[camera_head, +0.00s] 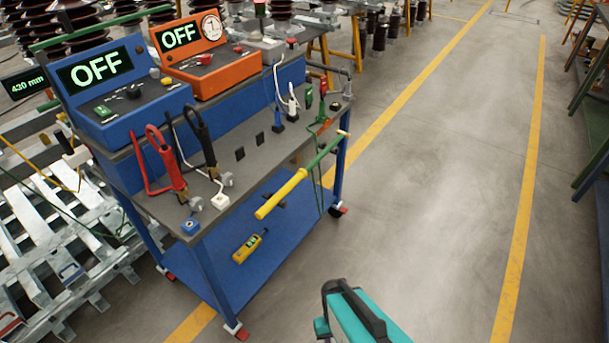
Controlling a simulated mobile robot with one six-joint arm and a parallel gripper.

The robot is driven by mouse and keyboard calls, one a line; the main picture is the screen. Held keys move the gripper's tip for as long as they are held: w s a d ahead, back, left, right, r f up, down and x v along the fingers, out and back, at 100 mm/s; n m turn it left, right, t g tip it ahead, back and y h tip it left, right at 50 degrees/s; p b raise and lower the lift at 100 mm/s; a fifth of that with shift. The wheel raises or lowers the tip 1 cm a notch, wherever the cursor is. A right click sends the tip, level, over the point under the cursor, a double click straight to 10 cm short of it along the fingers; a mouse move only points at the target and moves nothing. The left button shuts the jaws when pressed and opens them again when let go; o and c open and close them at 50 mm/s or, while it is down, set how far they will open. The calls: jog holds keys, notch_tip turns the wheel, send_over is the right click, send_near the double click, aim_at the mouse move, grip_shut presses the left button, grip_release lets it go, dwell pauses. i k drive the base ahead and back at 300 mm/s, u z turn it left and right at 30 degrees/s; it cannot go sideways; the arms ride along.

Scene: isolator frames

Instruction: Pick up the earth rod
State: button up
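The earth rod is most likely the long rod with a yellow grip (281,194) and a green shaft (325,153). It slants along the near right edge of a blue trolley's grey top (245,180), with its yellow end toward me and low. A thin green cable hangs near its shaft. I cannot tell whether it rests on the edge or in holders. No gripper fingers show. A teal and black part (362,315), likely mine, shows at the bottom, apart from the rod.
Red and black clamps (172,168) and small plugs stand on the trolley top. Blue (122,95) and orange (205,55) consoles behind read OFF. A yellow handheld device (249,246) lies on the lower shelf. Grey floor (440,170) between yellow lines is clear at right.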

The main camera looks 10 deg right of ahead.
aim_at(302, 173)
jog(key=z, duration=0.15)
jog(key=k, duration=0.2)
jog(key=u, duration=3.35)
jog(key=k, duration=1.1)
